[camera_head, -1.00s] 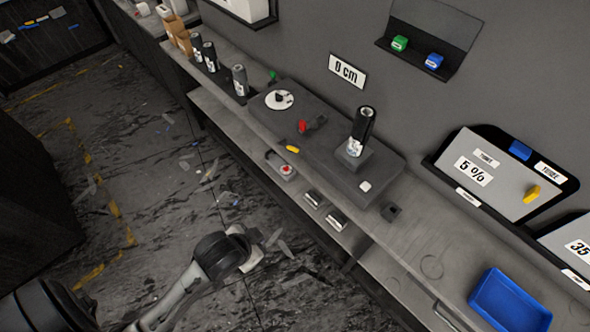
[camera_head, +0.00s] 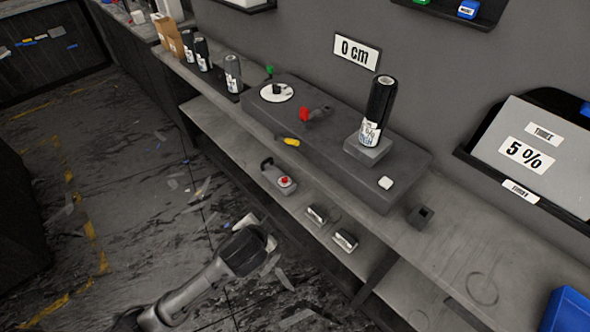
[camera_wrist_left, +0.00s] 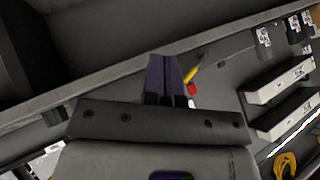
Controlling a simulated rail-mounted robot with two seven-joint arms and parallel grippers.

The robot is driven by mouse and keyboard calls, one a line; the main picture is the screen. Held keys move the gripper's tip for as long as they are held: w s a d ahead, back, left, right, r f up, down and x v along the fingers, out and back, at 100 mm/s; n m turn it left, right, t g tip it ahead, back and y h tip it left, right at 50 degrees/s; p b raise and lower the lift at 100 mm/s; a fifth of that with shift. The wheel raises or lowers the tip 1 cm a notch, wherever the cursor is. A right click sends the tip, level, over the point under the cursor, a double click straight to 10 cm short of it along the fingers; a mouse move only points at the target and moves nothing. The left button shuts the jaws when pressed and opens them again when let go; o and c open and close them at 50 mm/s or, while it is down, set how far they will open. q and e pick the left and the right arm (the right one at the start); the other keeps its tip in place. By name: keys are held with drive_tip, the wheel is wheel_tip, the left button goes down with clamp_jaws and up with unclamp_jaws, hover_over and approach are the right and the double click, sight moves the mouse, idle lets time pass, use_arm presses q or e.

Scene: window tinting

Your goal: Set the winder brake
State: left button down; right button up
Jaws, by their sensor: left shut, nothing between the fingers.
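The winder is a long dark grey box (camera_head: 405,180) on the bench, under a "0 cm" sign (camera_head: 357,51). A black film roll (camera_head: 380,100) stands upright on its block. A white dial (camera_head: 268,94), a red-ended lever (camera_head: 306,114), a yellow-tipped handle (camera_head: 291,142) and a white button (camera_head: 386,183) are on or at the box. I cannot tell which part is the brake. My left gripper (camera_head: 270,252) is low in front of the bench, apart from the winder. In the left wrist view its fingers (camera_wrist_left: 163,75) are together and empty. My right gripper is not in view.
Several dark rolls (camera_head: 233,74) stand at the bench's left. A red-buttoned device (camera_head: 283,182) and two small blocks (camera_head: 344,240) lie on the lower shelf, near my left gripper. A blue tray (camera_head: 568,312) is at the right. The floor (camera_head: 130,190) left of the bench is open.

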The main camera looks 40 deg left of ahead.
use_arm(q)
drive_tip(key=w+a+f+m+t+y+b, duration=0.3)
drive_tip(key=w+a+y+b, duration=0.2)
drive_tip(key=a+b, duration=0.1)
drive_tip(key=w+a+f+m+t+y+b, duration=0.2)
drive_tip(key=w+a+f+t+y+b, duration=0.15)
drive_tip(key=w+a+y+b, duration=0.3)
drive_tip(key=w+d+m+t+h, duration=0.1)
drive_tip(key=d+m+t+h, duration=0.2)
drive_tip(key=m+h, duration=0.4)
drive_tip(key=w+d+f+m+t+h, duration=0.1)
drive_tip(key=d+m+t+h, duration=0.3)
drive_tip(key=m, duration=1)
drive_tip(key=w+t+h, duration=0.1)
drive_tip(key=t+h, duration=0.1)
drive_tip(key=shift+d+h, duration=0.2)
drive_tip(key=shift+h, duration=0.15)
